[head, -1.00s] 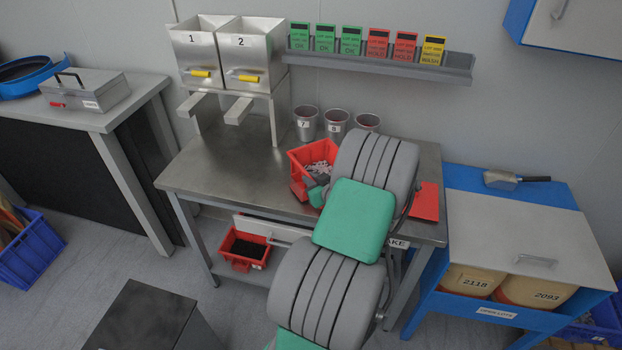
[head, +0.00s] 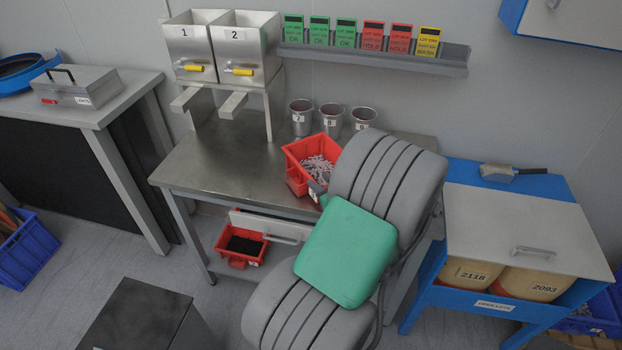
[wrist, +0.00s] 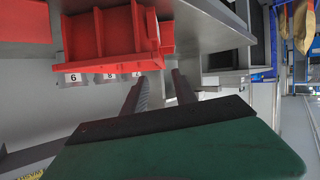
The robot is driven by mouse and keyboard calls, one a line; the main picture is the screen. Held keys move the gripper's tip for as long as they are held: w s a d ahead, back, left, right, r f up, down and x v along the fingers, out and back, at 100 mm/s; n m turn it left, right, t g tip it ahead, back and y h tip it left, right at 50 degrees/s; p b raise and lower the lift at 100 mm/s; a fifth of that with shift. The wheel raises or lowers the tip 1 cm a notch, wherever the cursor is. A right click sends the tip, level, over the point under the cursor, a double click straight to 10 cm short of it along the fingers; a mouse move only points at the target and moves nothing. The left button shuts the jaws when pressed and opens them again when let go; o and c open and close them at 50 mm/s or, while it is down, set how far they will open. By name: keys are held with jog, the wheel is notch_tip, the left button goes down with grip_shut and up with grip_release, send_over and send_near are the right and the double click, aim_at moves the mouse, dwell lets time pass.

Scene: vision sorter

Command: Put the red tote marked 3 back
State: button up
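A red tote (head: 290,160) with pale grey parts inside stands on the steel table in the head view. Its number is not readable. It fills the upper left of the wrist view (wrist: 100,35), which is upside down. My gripper (wrist: 160,72) reaches to the tote's near right side. Its two fingers look parted, with their tips close to the red rim; contact is unclear. In the head view my arm hides the tote's right side and most of the gripper. A second red tote (head: 222,246) with dark contents sits on the lower shelf.
Metal cups (head: 330,118) stand behind the tote, below a rail of lot cards (head: 470,63). Two numbered hoppers (head: 238,55) stand at the table's back left. The table's left part (head: 215,165) is clear. A half-open drawer (head: 245,222) is under the table edge. A blue cabinet (head: 450,300) stands right.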

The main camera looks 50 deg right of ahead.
jog(key=w+a+r+n+g+y, duration=0.1)
jog(key=w+a+n+g+y, duration=0.3)
jog(key=a, duration=0.6)
jog(key=w+a+y, duration=0.2)
jog(key=w+a, duration=0.3)
jog(key=a, duration=0.4)
jog(key=s+a+r+g, duration=0.1)
jog(key=s+a+r, duration=0.1)
jog(key=a, duration=0.5)
jog(key=s+a+r+g, duration=0.2)
jog(key=a, duration=0.6)
jog(key=s+a+r+g, duration=0.1)
jog(key=s+a+r, duration=0.2)
jog(key=a, duration=0.4)
jog(key=shift+a+g, duration=0.15)
jog(key=shift+g, duration=0.25)
jog(key=shift+s, duration=0.1)
